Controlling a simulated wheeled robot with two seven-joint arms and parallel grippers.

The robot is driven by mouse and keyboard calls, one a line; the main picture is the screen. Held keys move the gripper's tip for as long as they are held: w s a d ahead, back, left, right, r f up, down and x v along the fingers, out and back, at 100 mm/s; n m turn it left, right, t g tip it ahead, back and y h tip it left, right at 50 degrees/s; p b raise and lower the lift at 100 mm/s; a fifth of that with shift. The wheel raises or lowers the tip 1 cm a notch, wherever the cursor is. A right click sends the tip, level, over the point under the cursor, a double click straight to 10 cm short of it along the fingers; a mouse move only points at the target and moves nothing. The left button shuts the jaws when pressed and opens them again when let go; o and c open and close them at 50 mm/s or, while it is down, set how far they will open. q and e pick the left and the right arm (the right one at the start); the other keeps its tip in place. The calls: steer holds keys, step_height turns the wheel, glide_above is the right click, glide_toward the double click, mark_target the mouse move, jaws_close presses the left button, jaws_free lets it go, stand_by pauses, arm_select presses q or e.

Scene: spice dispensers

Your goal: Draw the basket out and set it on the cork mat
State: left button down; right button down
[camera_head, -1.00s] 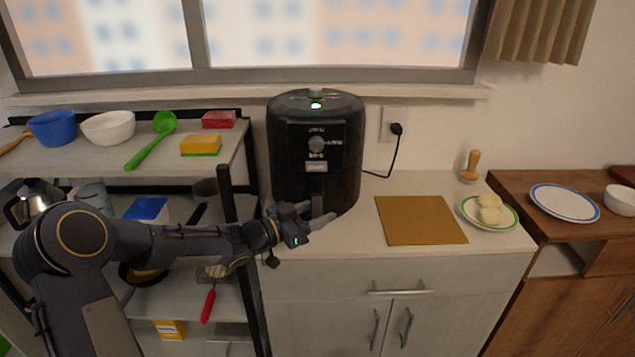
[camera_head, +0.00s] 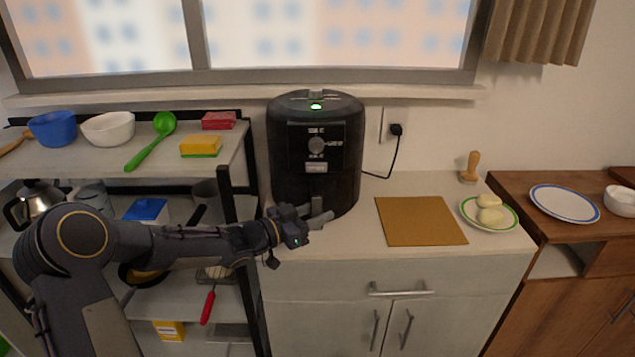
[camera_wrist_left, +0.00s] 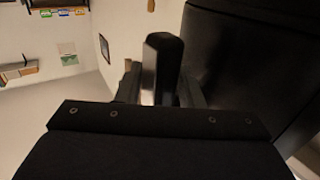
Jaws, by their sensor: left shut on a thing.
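The black air fryer (camera_head: 292,185) stands on the counter with a green light on its top. The cork mat (camera_head: 420,220) lies bare on the counter to the right of the fryer. My right gripper is not in view.
A green-rimmed plate with pale round food (camera_head: 489,212) sits right of the mat. A black cord runs from the fryer to the wall socket (camera_head: 396,130). A shelf rack (camera_head: 240,215) with bowls and sponges stands left.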

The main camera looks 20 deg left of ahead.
arm_select(q)
steer(key=shift+r, duration=0.1)
steer(key=shift+s, duration=0.1)
steer(key=shift+s+d, duration=0.1)
steer(key=shift+s, duration=0.25)
steer(key=shift+s+d+b, duration=0.2)
steer(key=shift+s+b, duration=0.2)
steer(key=shift+s, duration=0.15)
steer(key=s+d+b, duration=0.1)
steer(key=s, duration=0.5)
steer(key=shift+s+d+b, duration=0.15)
steer(key=shift+d+b, duration=0.2)
stand_by(1.7)
steer(key=s+d, duration=0.2)
steer(key=s, duration=0.6)
steer(key=shift+s+d+b, duration=0.15)
steer(key=shift+d+b, duration=0.05)
steer(key=shift+b, duration=0.2)
stand_by(2.8)
